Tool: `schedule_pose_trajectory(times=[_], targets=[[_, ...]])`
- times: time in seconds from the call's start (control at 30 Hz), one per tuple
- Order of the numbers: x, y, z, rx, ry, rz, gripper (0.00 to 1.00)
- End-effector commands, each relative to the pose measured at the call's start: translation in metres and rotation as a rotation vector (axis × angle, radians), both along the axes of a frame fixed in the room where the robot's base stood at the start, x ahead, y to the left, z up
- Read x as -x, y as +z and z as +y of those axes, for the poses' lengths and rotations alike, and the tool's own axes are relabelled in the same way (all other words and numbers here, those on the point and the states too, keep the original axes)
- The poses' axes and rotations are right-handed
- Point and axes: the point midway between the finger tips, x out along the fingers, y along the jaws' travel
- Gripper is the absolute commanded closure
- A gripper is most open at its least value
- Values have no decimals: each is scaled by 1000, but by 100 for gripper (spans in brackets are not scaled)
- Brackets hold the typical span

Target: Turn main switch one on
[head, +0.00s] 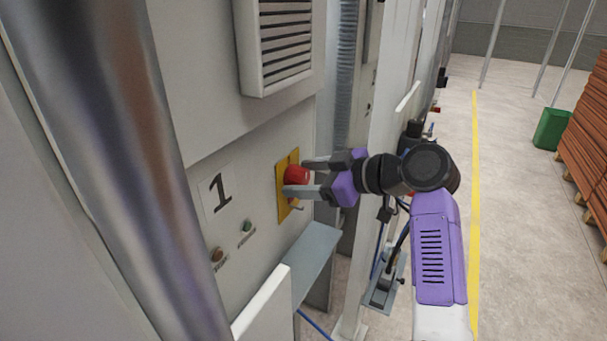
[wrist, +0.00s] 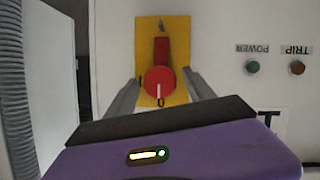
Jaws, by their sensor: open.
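Main switch one is a red rotary handle (head: 297,175) on a yellow plate (head: 281,186), fixed to the grey cabinet beside a large "1" label (head: 220,193). In the wrist view the red handle (wrist: 158,78) stands lengthwise on the yellow plate (wrist: 179,30), with a white mark on its round end near a "0". My gripper (head: 289,177) is open, with one finger on each side of the handle. In the wrist view the fingers (wrist: 160,90) flank the round end; I cannot tell whether they touch it.
Below the switch are a green power lamp (head: 247,226) and a brown trip lamp (head: 217,254). A grey ledge (head: 313,255) juts out under the switch. A vent (head: 285,45) is above. Open floor with a yellow line (head: 476,200) lies to the right.

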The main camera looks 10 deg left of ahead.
Motion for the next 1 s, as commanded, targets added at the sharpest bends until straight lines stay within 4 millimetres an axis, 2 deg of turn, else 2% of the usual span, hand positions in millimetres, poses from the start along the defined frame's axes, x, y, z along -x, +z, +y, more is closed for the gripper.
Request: schedule_pose_trajectory(times=[0.3, 0.6, 0.63, 1.0], targets=[[-2, -2, 2, 0, -2, -1, 37], [-2, -1, 2, 0, -2, -1, 96], [-2, -1, 2, 0, -1, 0, 100], [-2, -1, 2, -24, -1, 69, 100]])
